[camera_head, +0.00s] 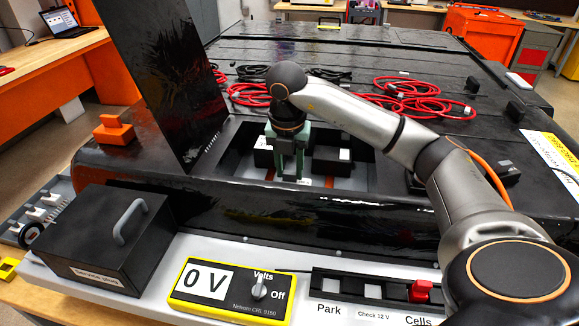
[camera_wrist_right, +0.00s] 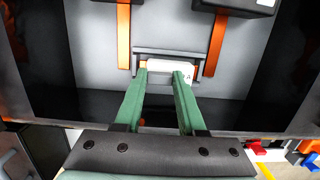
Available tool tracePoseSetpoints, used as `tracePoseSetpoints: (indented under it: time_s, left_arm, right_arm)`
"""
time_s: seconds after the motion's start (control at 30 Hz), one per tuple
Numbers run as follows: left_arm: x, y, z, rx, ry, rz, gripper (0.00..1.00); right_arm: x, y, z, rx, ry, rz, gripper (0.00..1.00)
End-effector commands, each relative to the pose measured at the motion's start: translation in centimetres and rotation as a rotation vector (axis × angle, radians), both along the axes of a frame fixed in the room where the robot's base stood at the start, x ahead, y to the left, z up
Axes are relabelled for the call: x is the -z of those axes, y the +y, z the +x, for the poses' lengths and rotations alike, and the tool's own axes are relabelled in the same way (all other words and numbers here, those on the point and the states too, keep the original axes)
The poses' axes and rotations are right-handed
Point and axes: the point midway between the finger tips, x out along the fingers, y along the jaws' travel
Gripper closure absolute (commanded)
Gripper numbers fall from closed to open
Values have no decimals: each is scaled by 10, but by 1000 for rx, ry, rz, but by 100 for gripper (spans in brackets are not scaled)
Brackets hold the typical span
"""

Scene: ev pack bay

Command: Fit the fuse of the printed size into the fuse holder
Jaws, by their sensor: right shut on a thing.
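My right gripper (camera_head: 289,176) reaches down into the open bay of the black pack. In the right wrist view my right gripper (camera_wrist_right: 160,70) has its green fingers shut on a white fuse (camera_wrist_right: 168,66). The fuse lies at the grey fuse holder (camera_wrist_right: 165,51), between its two upright ends. I cannot tell whether it is fully seated. The fuse's print is mostly hidden by a finger. Orange bars (camera_wrist_right: 124,35) run up to the holder. My left gripper is not in view.
Black blocks (camera_head: 331,160) stand in the bay beside the gripper. A raised black lid (camera_head: 165,75) stands at its left. In front are a black box with a handle (camera_head: 100,240), a meter reading 0 V (camera_head: 230,290) and a tray with a red piece (camera_head: 421,290). Red cables (camera_head: 405,95) lie behind.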

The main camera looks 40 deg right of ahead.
Motion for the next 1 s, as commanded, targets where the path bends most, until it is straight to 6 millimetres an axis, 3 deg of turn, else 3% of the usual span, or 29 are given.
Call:
tracePoseSetpoints:
  time_s: [0.83, 0.87, 1.0]
  left_arm:
    - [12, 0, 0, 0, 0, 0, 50]
    - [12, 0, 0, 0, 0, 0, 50]
    - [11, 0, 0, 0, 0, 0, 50]
  right_arm:
    - [18, 0, 0, 0, -1, -1, 100]
    - [18, 0, 0, 0, -1, -1, 60]
    - [17, 0, 0, 0, -1, -1, 44]
